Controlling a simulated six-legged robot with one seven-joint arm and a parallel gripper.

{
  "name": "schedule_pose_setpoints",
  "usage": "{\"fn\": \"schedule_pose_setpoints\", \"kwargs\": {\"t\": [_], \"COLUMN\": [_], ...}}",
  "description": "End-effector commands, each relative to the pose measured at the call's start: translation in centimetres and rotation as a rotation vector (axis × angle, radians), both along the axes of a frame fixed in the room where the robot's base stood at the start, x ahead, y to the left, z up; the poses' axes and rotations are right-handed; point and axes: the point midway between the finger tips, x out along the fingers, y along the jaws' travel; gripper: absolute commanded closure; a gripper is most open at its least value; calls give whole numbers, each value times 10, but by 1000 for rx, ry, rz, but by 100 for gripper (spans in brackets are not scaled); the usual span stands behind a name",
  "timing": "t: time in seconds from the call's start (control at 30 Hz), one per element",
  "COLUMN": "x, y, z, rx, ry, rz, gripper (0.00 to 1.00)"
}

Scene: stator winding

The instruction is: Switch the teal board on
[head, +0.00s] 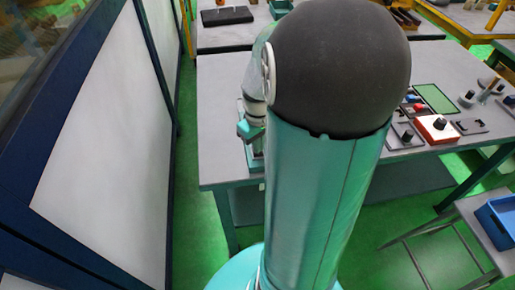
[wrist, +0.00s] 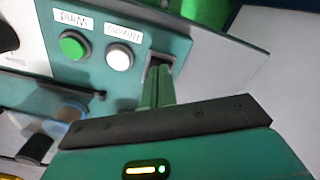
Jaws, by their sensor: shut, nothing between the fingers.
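The teal board (wrist: 78,77) shows in the wrist view, at upper left. It carries a green button (wrist: 73,46) and a white button (wrist: 119,57), each under a white label with upside-down lettering. A dark part of a round knob (wrist: 6,38) on a white plate is cut off at the left edge. My gripper (wrist: 160,68) is shut and empty, its green fingers reaching up to the right of the white button. Contact with the board cannot be told. In the head view my arm covers much of the bench, and I cannot make out the board.
A grey bench (head: 222,95) spans the head view. A red-and-white box (head: 437,129) with a black knob and a green mat (head: 435,98) lie at its right. A blue bin (head: 499,222) is at lower right. A white-panelled wall (head: 105,125) stands left.

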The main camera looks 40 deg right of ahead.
Motion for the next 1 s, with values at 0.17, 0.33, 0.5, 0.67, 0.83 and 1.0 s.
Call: {"fn": "schedule_pose_setpoints", "kwargs": {"t": [0.17,0.33,0.5,0.67,0.83,1.0], "x": [0,0,0,0,0,0], "y": [0,0,0,0,0,0], "z": [-3,-5,-7,-9,-11,-5], "rx": [0,1,1,1,0,-1], "ry": [0,1,1,1,0,0], "rz": [0,0,0,0,0,0], "gripper": [100,100,100,100,100,100]}}
